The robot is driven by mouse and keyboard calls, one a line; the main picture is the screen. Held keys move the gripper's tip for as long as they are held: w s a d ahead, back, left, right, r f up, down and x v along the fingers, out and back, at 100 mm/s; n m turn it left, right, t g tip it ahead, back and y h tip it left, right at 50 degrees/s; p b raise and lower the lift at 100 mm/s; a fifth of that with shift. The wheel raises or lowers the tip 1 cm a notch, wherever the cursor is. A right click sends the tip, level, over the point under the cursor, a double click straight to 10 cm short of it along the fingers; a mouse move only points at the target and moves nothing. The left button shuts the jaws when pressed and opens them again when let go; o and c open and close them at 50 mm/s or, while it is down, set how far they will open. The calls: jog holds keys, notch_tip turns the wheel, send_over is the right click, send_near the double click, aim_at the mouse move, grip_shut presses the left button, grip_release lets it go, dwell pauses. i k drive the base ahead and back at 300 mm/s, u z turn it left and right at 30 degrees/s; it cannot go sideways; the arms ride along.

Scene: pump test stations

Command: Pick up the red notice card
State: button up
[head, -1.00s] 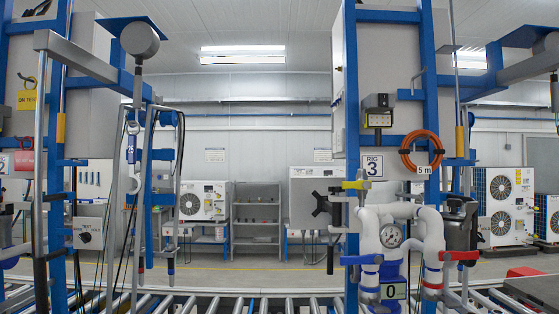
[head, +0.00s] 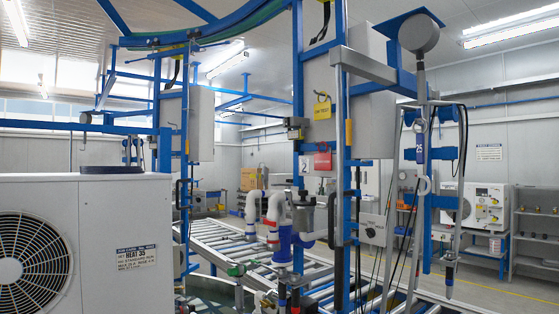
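A small red notice card (head: 322,161) hangs on the blue rig frame (head: 300,80) in the middle of the head view. It is below a yellow tag (head: 321,108) and to the right of a white plate (head: 303,164) marked 2. Its writing is too small to read. My gripper is not in view, so what it holds cannot be told.
A big white fan unit (head: 95,262) fills the lower left. White-wrapped pipes with red and blue valve handles stand below the card, beside a roller conveyor (head: 225,245). A grey shelf (head: 535,238) stands at the right by the back wall.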

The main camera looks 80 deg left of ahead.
aim_at(323, 162)
jog(key=u, duration=2.45)
jog(key=i, duration=1)
jog(key=z, duration=1.6)
jog(key=k, duration=1.8)
jog(key=u, duration=1.35)
jog(key=i, duration=0.45)
jog(key=u, duration=0.05)
